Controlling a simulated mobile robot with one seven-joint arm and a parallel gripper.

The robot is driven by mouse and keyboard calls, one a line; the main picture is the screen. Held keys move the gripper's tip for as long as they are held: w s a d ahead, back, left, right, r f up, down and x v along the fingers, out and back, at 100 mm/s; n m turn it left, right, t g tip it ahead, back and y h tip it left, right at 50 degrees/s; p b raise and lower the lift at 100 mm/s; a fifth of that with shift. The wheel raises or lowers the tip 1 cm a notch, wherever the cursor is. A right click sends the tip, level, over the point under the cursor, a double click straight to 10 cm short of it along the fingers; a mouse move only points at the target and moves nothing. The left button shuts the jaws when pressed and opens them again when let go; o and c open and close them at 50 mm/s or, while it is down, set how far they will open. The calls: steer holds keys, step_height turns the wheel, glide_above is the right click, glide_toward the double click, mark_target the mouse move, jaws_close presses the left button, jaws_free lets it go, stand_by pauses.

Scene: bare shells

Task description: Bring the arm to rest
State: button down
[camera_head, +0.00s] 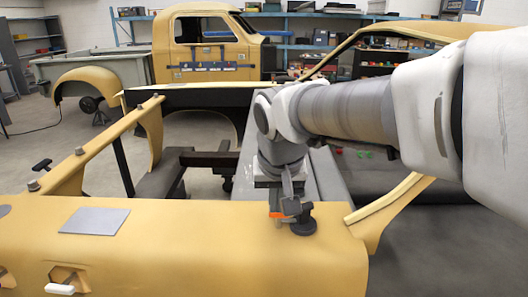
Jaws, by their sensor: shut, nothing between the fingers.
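My arm reaches in from the right edge and bends down at the wrist. My gripper (287,207) points down just above a yellow body panel (190,250). Its fingers are small and partly hidden in this view, and they look shut with nothing held. A dark round knob-like piece (303,222) stands on the panel right beside the fingertips. An orange bit (278,214) shows at the fingertips' left. I cannot tell whether the fingers touch either one.
A grey flat plate (95,221) lies on the panel at left, with a white handle piece (60,289) below. Yellow frame rails (110,140) rise behind. A yellow truck cab (205,50) and shelves stand farther back. Open floor shows at left.

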steer(key=s+d+f, duration=0.1)
steer(key=s+d, duration=0.4)
steer(key=s, duration=0.2)
steer(key=s+d+f+t, duration=0.1)
steer(key=s+d, duration=0.5)
steer(key=s, duration=0.2)
steer(key=shift+s, duration=0.3)
